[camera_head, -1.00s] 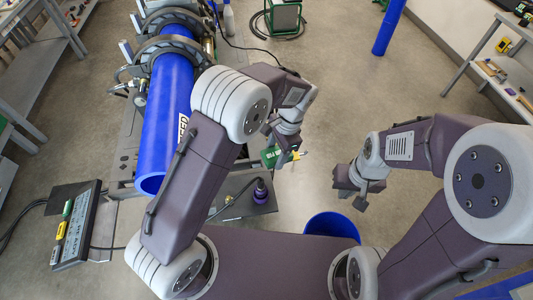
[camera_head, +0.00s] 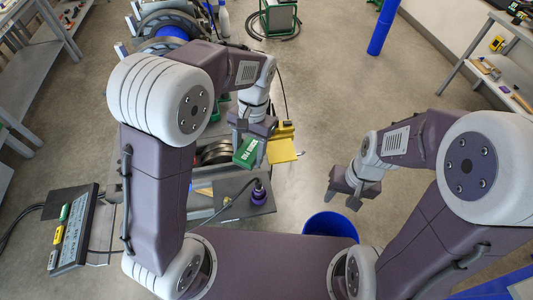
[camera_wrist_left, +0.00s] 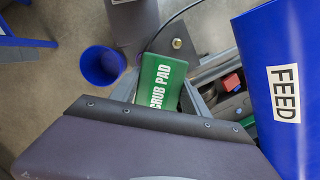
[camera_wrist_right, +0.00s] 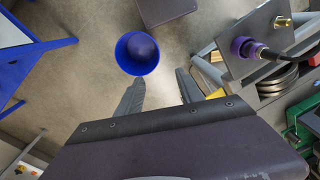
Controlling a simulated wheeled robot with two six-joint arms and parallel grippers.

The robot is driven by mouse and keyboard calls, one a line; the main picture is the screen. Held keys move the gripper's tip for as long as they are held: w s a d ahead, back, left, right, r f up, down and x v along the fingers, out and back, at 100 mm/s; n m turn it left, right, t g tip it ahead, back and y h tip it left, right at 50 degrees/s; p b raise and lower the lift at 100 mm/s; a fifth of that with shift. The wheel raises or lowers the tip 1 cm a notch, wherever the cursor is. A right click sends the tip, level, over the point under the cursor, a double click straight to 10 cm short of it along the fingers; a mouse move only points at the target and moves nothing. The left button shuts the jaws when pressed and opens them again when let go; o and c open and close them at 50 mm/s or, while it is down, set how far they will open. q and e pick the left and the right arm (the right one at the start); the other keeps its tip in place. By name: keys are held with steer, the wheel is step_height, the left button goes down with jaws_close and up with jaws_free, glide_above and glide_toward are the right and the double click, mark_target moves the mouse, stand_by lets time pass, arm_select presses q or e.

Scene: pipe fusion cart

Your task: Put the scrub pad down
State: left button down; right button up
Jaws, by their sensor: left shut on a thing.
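The green scrub pad (camera_head: 246,152), with white lettering, is held between the fingers of my left gripper (camera_head: 250,135), above the cart. In the left wrist view the pad (camera_wrist_left: 160,80) is tilted between the two fingers, its near end hidden by the gripper body. My left gripper is shut on it. My right gripper (camera_head: 342,200) hangs to the right of the cart, above the floor. In the right wrist view its fingers (camera_wrist_right: 160,92) are apart with nothing between them.
A yellow part (camera_head: 283,146) is just right of the pad. A grey plate with a purple-based connector (camera_head: 259,192) is below. A blue bin (camera_head: 331,225) stands on the floor. The blue pipe marked FEED (camera_wrist_left: 295,90) is close beside the left gripper.

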steer(key=o, duration=1)
steer(key=s+a+m+g+y, duration=0.1)
steer(key=m, duration=0.1)
steer(key=s+a+f+m+g+y, duration=0.1)
steer(key=s+a, duration=0.1)
steer(key=s+a+m+y, duration=0.1)
steer(key=m, duration=0.1)
steer(key=shift+s+a+f+m+g+y, duration=0.3)
steer(key=shift+a+f+g, duration=0.05)
steer(key=shift+f+g, duration=0.05)
steer(key=shift+o, duration=0.2)
steer(key=a+m+y, duration=0.3)
steer(key=a, duration=0.1)
steer(key=shift+s+r+m, duration=0.15)
steer(key=shift+r+m, duration=0.15)
steer(key=shift+r, duration=0.05)
arm_select(q)
steer(key=shift+w, duration=0.1)
arm_select(e)
steer(key=m+t+y, duration=0.8)
steer(key=m+y, duration=0.1)
steer(key=m, duration=0.2)
glide_toward(240, 147)
steer(key=x, duration=0.7)
steer(key=shift+w+a+f, duration=0.1)
steer(key=shift+w+f, duration=0.15)
steer(key=shift+f, duration=0.05)
